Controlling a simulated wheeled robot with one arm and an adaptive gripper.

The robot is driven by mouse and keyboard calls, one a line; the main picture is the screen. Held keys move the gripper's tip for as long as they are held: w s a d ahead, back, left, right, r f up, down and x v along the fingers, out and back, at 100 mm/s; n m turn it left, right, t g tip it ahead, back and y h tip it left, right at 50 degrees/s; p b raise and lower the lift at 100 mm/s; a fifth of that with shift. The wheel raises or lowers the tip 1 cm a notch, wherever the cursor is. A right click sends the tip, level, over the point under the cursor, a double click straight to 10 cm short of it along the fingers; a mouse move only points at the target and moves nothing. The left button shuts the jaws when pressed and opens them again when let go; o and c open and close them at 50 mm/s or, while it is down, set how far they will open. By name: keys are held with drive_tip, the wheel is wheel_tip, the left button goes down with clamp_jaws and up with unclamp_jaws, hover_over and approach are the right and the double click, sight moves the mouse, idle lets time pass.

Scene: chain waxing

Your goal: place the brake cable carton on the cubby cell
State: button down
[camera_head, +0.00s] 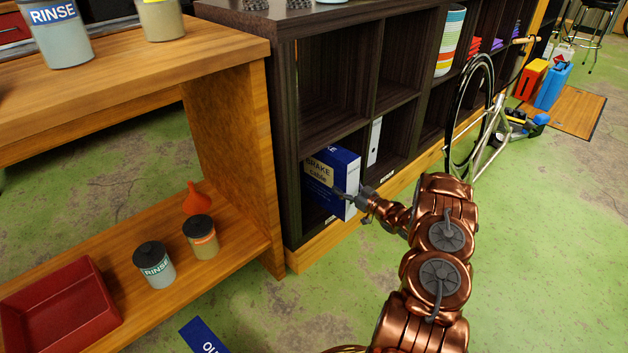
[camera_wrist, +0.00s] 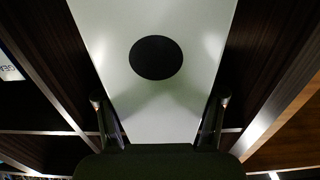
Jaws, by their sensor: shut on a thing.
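The brake cable carton (camera_head: 338,176) is a blue and white box with "BRAKE Cable" lettering. It stands upright inside a lower cubby cell (camera_head: 313,222) of the dark wooden shelf. My gripper (camera_head: 357,197) reaches the cell opening from the right and is shut on the carton. In the wrist view, the carton's white face (camera_wrist: 155,105) with a black disc fills the middle, between my two fingers (camera_wrist: 160,118). Dark cell walls show on both sides of it. Whether the carton's base touches the cell floor cannot be told.
A white binder (camera_head: 375,141) stands in the neighbouring cell. A wooden bench (camera_head: 235,130) adjoins the shelf at left, with jars (camera_head: 200,237), an orange funnel (camera_head: 196,199) and a red tray (camera_head: 60,310) on its lower board. A bicycle (camera_head: 490,120) stands farther right. Green floor is open at right.

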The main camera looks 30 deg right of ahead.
sight(318, 176)
drive_tip(key=b+x, duration=0.3)
drive_tip(key=x, duration=1)
drive_tip(key=shift+w+a+f, duration=0.1)
drive_tip(key=shift+w+a, duration=0.05)
drive_tip(key=shift+w, duration=0.1)
wheel_tip(318, 176, down, 3)
drive_tip(key=shift+s+f+b, duration=0.15)
drive_tip(key=shift+f+b, duration=0.05)
drive_tip(key=shift+b, duration=1)
drive_tip(key=shift+c, duration=0.3)
unclamp_jaws()
